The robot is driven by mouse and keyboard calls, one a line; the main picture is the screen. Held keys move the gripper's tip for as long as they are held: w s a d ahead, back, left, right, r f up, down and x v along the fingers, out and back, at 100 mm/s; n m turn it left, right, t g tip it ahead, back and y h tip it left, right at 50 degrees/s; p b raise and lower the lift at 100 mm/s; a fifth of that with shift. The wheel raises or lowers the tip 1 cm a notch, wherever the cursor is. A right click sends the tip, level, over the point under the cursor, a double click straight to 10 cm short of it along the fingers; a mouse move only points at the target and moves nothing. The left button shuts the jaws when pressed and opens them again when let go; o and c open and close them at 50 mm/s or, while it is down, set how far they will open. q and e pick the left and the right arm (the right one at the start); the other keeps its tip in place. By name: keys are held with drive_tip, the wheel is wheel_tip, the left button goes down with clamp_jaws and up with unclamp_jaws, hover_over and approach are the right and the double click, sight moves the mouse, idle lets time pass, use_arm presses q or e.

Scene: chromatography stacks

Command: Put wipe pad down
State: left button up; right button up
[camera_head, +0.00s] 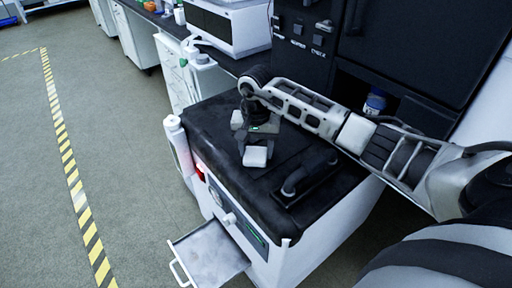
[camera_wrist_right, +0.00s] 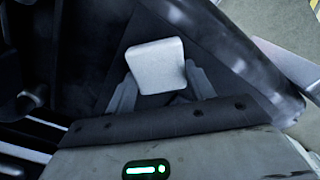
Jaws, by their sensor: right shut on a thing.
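The wipe pad (camera_head: 255,156) is a small white rounded block. My right gripper (camera_head: 258,148) is shut on it, over the black top of the white cabinet unit. In the right wrist view the wipe pad (camera_wrist_right: 156,66) sits between the two grey fingers of the right gripper (camera_wrist_right: 158,88). I cannot tell whether the pad touches the black top (camera_head: 208,120). A second small white piece (camera_head: 237,119) shows beside the gripper in the head view; I cannot tell what it is. My left gripper is in neither view.
A black handle (camera_head: 303,178) stands up from the black top, right of the pad. An open drawer (camera_head: 210,252) juts out from the unit's front. A white cylinder (camera_head: 177,143) is on its left side. Dark equipment (camera_head: 400,45) rises behind.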

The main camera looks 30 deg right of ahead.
drive_tip(key=shift+f, duration=0.2)
drive_tip(key=o, duration=0.9)
drive_tip(key=shift+r, duration=0.1)
